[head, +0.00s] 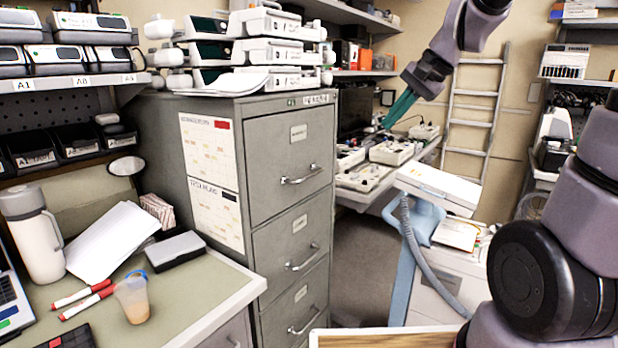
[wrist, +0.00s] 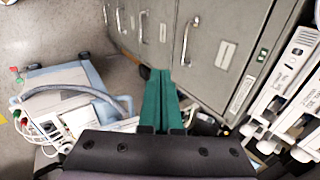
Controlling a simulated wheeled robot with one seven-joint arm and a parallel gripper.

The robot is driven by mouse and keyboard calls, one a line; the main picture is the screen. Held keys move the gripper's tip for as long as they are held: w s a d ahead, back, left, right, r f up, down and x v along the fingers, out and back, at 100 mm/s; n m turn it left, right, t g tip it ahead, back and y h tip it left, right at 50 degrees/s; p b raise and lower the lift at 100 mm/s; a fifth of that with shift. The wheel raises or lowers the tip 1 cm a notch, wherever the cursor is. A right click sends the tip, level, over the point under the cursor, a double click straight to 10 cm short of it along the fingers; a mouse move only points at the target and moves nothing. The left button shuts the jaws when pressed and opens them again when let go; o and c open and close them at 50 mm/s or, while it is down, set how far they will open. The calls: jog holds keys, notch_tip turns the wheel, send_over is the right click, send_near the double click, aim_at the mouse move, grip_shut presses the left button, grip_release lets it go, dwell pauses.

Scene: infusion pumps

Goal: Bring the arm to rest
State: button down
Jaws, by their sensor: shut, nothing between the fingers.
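My gripper (head: 400,108) is raised in the upper right of the head view, its teal fingers pointing down and to the left. It is clear of the things around it. In the wrist view the two teal fingers (wrist: 161,98) lie side by side, shut and empty, with the cabinet and floor beyond them. The upper part of my arm rises out of the top of the head view, and another part of it fills the right side.
A grey filing cabinet (head: 290,133) topped with stacked pumps (head: 272,52) stands left of my gripper. A blue-and-white device on a cart (head: 440,190) stands below it. A bench with pumps (head: 392,150) and a ladder (head: 474,110) are behind. Some floor (head: 362,265) is bare.

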jog(key=s+d+r+n+t+h, duration=0.1)
jog(key=s+d+n, duration=0.1)
jog(key=s, duration=0.5)
jog(key=s+d+r+n+t+h, duration=0.1)
jog(key=s+d, duration=0.3)
jog(key=s, duration=0.4)
jog(key=shift+s+r+n+h, duration=0.15)
jog(key=shift+r+n+h, duration=0.3)
jog(key=shift+h, duration=0.25)
jog(key=shift+d, duration=0.1)
